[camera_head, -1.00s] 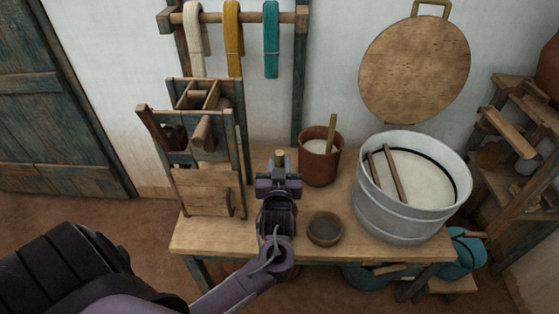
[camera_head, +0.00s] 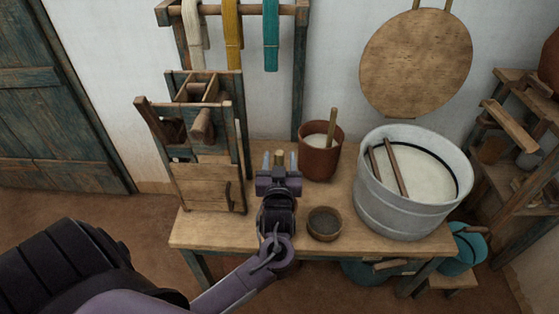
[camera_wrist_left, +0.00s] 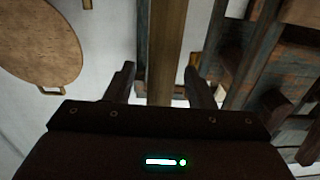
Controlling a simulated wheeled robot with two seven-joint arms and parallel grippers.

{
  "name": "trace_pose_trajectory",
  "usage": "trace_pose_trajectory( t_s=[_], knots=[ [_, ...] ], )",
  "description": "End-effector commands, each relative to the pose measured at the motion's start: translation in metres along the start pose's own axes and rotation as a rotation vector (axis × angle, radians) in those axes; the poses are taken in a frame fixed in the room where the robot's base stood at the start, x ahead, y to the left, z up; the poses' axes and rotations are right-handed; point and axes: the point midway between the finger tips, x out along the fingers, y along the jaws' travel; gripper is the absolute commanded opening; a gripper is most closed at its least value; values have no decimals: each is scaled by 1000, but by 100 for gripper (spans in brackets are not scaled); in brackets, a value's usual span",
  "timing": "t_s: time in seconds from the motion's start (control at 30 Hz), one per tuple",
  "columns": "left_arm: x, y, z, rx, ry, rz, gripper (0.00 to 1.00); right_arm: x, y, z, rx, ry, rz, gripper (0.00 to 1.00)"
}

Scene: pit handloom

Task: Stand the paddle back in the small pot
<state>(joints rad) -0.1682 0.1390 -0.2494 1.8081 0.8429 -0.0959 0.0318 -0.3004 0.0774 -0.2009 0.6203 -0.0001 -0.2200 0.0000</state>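My left gripper (camera_head: 279,161) is above the table, left of the reddish-brown pot (camera_head: 319,162). Its two fingers stand apart. A narrow tan wooden piece (camera_head: 280,157) shows between them, and in the wrist view a wooden bar (camera_wrist_left: 166,45) runs between the fingers, with a gap at least on the left. This may be the paddle; its lower end is hidden behind my gripper, so I cannot tell what it stands in. Another wooden stick (camera_head: 332,127) leans upright in the reddish-brown pot, which holds something pale. My right gripper is out of view.
A small brown bowl (camera_head: 325,223) stands right of my left wrist. A large grey tub (camera_head: 398,215) with sticks across it fills the table's right side. A wooden frame device (camera_head: 205,180) stands close on the left. Yarn hangs behind; a round board (camera_head: 415,65) hangs on the wall.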

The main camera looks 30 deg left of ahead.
Motion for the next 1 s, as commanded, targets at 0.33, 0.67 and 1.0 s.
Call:
trace_pose_trajectory(
  t_s=[0.33, 0.67, 1.0],
  knots=[
    [-22, 0, 2, -2, -3, 2, 49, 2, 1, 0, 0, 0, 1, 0],
    [-72, 0, 1, -1, -2, 1, 49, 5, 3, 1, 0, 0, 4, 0],
    [-78, 0, 0, 0, 0, 0, 49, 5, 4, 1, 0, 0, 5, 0]
  ],
)
